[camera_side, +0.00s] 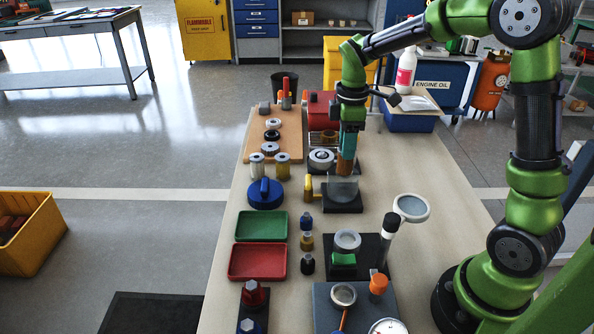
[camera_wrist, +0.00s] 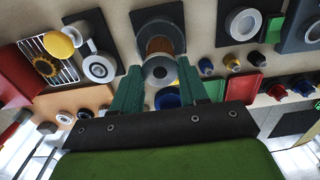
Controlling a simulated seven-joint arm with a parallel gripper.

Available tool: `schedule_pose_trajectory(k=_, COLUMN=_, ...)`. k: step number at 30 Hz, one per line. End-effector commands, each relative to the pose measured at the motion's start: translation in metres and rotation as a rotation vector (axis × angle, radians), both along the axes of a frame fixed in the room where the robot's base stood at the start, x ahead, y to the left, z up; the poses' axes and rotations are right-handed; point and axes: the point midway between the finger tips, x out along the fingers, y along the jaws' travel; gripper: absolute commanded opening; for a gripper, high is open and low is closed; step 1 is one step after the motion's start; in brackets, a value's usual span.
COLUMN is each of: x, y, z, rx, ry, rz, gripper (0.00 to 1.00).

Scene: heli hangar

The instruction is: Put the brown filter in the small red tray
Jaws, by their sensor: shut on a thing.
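My gripper (camera_side: 347,150) is shut on the brown filter (camera_side: 346,166) and holds it upright above the table, just behind a dark square base. In the wrist view the filter's grey, holed end cap (camera_wrist: 160,71) sits between the two teal fingers, with brown pleats beyond it. The small red tray (camera_side: 257,263) lies flat and empty at the front left of the table, in front of the green tray. It also shows right of the fingers in the wrist view (camera_wrist: 243,89). My gripper is well behind and to the right of it.
The green tray (camera_side: 261,226) and a blue round tool (camera_side: 265,194) lie left of my gripper. Small bottles (camera_side: 307,242) stand right of the trays. Pale filters (camera_side: 257,166) stand further back.

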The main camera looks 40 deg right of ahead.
Motion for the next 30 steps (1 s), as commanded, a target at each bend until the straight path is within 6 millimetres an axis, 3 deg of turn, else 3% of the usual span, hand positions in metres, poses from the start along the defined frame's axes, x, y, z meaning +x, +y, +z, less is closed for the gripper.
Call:
schedule_pose_trajectory(k=13, x=0.001, y=0.001, z=0.072, rx=-0.001, ry=-0.005, rz=0.004, gripper=0.16)
schedule_pose_trajectory(k=20, x=0.014, y=0.05, z=0.069, rx=-0.003, ry=0.0, rz=0.148, gripper=0.16)
schedule_pose_trajectory(k=23, x=0.019, y=0.079, z=0.069, rx=-0.003, ry=0.0, rz=0.231, gripper=0.16)
schedule_pose_trajectory(k=30, x=0.02, y=0.18, z=0.068, rx=-0.004, ry=0.0, rz=0.509, gripper=0.16)
